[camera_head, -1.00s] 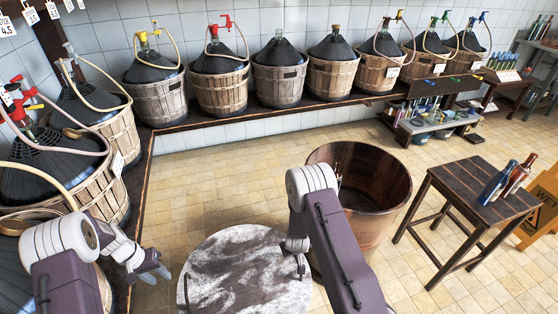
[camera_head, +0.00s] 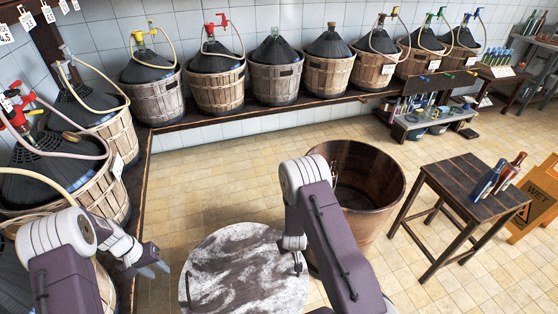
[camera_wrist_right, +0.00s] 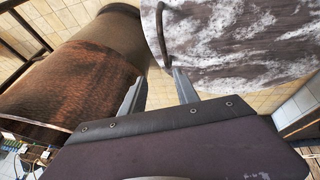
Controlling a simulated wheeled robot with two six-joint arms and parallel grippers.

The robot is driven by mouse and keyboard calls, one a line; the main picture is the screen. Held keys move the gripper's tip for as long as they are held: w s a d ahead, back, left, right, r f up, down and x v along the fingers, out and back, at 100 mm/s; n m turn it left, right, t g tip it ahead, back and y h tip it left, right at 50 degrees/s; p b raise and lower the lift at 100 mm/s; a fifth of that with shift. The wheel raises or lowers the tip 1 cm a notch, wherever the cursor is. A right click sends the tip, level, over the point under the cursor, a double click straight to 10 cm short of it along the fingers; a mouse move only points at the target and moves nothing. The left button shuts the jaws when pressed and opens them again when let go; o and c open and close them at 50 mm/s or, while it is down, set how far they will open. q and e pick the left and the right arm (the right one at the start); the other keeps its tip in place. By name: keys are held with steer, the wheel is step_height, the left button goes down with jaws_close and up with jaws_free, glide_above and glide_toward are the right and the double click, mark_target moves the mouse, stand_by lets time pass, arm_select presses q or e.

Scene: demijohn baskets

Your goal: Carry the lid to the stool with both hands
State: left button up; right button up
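The lid (camera_head: 245,268) is a round disc with grey and white marbling, low in the middle of the head view. A dark handle (camera_head: 187,290) shows at its left edge; what bears it is hidden. My left gripper (camera_head: 155,269) is open and empty, apart from the lid's left edge. My right gripper (camera_wrist_right: 156,82) is open near the lid's other dark handle (camera_wrist_right: 162,38). That handle lies beyond the fingertips, close to the right finger, and nothing shows clasped. The stool (camera_head: 452,176), dark and square-topped, stands at the right with two bottles (camera_head: 498,178) on it.
A wooden tub (camera_head: 385,180) stands behind the lid, close to my right arm. Demijohns in baskets (camera_head: 218,88) line the left and back ledges. A yellow wet-floor sign (camera_head: 540,200) stands right of the stool. Tiled floor (camera_head: 240,165) is clear behind the lid.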

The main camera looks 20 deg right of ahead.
steer(key=shift+s+d+r+p, duration=0.3)
steer(key=shift+d+r+p, duration=0.35)
steer(key=shift+d, duration=0.25)
steer(key=shift+s+d+r+p, duration=0.25)
steer(key=shift+d+r+p, duration=0.15)
steer(key=shift+d+r, duration=0.4)
steer(key=shift+f, duration=0.1)
